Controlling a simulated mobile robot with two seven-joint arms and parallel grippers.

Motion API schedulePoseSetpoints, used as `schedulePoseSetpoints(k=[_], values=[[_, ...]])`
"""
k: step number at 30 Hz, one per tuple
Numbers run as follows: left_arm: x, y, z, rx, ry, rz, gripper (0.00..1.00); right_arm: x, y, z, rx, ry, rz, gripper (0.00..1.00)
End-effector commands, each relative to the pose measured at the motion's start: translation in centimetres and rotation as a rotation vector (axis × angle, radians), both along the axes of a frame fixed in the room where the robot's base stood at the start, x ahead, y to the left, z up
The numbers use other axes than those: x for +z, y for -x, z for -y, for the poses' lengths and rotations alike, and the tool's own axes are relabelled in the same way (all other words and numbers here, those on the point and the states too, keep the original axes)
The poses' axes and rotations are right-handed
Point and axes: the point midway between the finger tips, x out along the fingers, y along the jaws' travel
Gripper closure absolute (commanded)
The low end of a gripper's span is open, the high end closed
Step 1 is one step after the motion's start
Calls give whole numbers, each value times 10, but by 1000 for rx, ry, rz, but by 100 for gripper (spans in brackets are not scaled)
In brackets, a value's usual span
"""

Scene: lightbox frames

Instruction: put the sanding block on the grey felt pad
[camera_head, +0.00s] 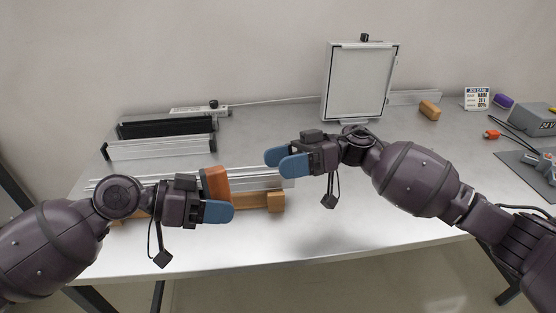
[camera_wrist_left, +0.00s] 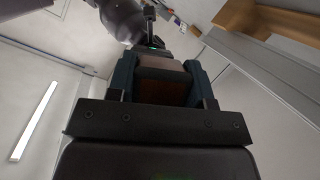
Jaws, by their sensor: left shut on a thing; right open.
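My left gripper (camera_head: 222,199) is shut on an orange-brown block, the sanding block (camera_head: 215,181), above the front left of the table. In the left wrist view the sanding block (camera_wrist_left: 162,92) sits between the two blue fingers (camera_wrist_left: 162,80). My right gripper (camera_head: 284,160) is open and empty over the middle of the table, its blue fingers pointing left. A flat dark grey sheet (camera_head: 512,157) lies at the far right edge, apart from both grippers; it looks like the grey felt pad.
Silver rails (camera_head: 250,184) lie on wooden supports (camera_head: 276,201) below the left gripper. More rails (camera_head: 160,148) lie at the back left. A framed panel (camera_head: 357,85) stands at the back. A tan block (camera_head: 430,110), job card (camera_head: 477,98) and grey box (camera_head: 535,119) are right.

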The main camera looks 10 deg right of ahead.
Motion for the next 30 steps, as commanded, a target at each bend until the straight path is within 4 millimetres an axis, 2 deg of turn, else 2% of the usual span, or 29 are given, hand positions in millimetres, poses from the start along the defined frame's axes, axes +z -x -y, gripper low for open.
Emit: schedulePoseSetpoints(k=[11, 24, 30], values=[[0, 0, 0, 0, 0, 0, 83, 0, 4, -29, 11, 47, -9, 23], [0, 0, 0, 0, 0, 0, 83, 1, 22, -96, 12, 44, -7, 23], [0, 0, 0, 0, 0, 0, 83, 0, 27, -116, 10, 47, -7, 23]])
